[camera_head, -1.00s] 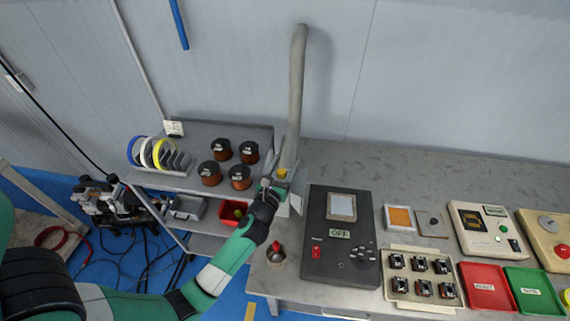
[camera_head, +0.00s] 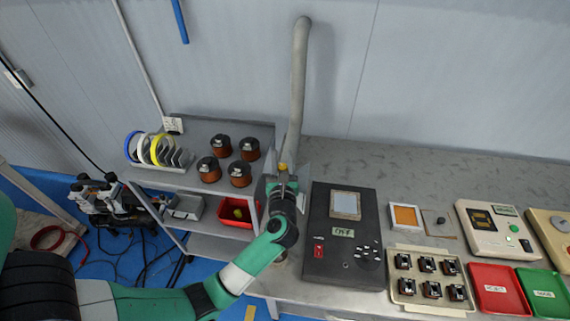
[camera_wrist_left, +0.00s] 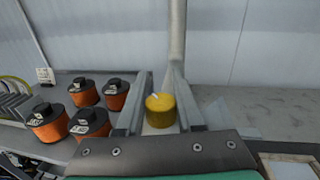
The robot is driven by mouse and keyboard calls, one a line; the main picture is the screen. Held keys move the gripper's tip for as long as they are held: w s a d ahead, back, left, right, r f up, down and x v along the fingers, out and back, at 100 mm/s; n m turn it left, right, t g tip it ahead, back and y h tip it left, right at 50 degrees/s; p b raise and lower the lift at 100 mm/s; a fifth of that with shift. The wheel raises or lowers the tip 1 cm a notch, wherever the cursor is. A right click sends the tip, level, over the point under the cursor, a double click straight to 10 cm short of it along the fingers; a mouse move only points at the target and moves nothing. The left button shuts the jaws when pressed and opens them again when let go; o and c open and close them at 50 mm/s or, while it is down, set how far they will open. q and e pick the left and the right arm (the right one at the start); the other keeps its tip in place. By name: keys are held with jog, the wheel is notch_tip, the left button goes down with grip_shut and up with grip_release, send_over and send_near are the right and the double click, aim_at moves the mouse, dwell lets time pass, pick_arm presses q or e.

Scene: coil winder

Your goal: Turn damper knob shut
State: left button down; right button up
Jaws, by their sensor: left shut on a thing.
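The damper knob is a yellow round cap at the foot of a grey upright duct (camera_head: 298,95). It shows small in the head view (camera_head: 283,167) and larger in the left wrist view (camera_wrist_left: 160,107), with a pale mark on its top. My left gripper (camera_head: 284,172) is at the knob, one grey finger on each side of it, shut on it. In the left wrist view the fingers (camera_wrist_left: 158,108) flank the knob, and its lower part is partly hidden. My right gripper is not in view.
Copper coils (camera_head: 240,175) stand on the shelf left of the duct, with a rack of coloured rings (camera_head: 160,155) beyond. A dark winder panel (camera_head: 340,262) lies close to the right of my left arm. Trays (camera_head: 493,290) sit farther right. The bench's back is clear.

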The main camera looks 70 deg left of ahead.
pick_arm(q)
jog(key=shift+s+n+g, duration=0.1)
jog(key=shift+n+g, duration=0.2)
jog(key=shift+g, duration=0.2)
jog(key=shift+f, duration=0.1)
jog(key=c, duration=0.5)
grip_release()
jog(key=shift+c, duration=0.2)
jog(key=p+v, duration=0.1)
jog(key=v, duration=1)
jog(key=shift+d, duration=0.3)
jog(key=shift+s+f, duration=0.1)
jog(key=shift+f, duration=0.05)
